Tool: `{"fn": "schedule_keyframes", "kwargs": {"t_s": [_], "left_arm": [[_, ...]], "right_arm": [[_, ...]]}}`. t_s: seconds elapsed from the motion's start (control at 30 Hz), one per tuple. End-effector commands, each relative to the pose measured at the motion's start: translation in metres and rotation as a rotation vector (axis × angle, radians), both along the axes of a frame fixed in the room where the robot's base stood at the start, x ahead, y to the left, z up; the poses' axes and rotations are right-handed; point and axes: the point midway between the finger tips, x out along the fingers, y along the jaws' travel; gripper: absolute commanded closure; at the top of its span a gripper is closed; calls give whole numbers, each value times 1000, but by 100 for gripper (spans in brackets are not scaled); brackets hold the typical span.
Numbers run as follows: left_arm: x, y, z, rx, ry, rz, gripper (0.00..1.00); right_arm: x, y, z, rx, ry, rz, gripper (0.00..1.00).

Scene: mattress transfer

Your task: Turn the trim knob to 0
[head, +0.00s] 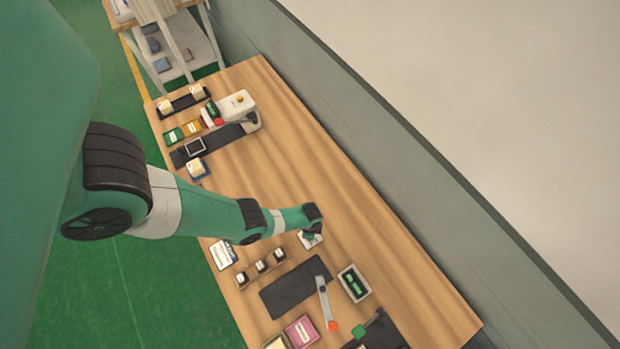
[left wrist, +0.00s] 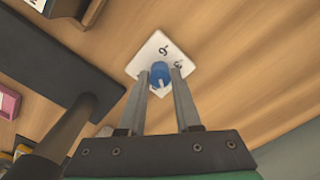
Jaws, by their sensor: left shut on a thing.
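The trim knob is a blue round knob (left wrist: 160,75) with a pale pointer mark, on a white square plate (left wrist: 151,48) with dark markings. In the left wrist view my left gripper (left wrist: 161,78) is shut on the knob, one finger on each side. The pale pointer on the knob points toward the lower side of the picture, between the fingers. Part of the plate is hidden by the fingers, and the markings are too small to read surely. In the head view the plate (head: 312,241) shows under my left gripper (head: 308,234), and the knob is hidden there. My right gripper is not in view.
A dark mat (head: 290,290) lies near the plate, with a grey lever with an orange end (head: 325,305) and a box with a green display (head: 354,283). Small dark-based blocks (head: 261,266) stand to the left. The table (head: 370,235) is clear to the right.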

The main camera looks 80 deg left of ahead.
Motion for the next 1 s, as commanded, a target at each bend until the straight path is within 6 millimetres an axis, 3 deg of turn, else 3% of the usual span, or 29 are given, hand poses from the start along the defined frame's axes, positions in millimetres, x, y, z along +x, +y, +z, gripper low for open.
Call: {"fn": "schedule_keyframes", "kwargs": {"t_s": [0.5, 1.0], "left_arm": [[0, 0, -1, 0, 0, 419, 100], [0, 0, -1, 1, -1, 551, 100]], "right_arm": [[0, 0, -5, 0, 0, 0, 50], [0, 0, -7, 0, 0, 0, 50]]}}
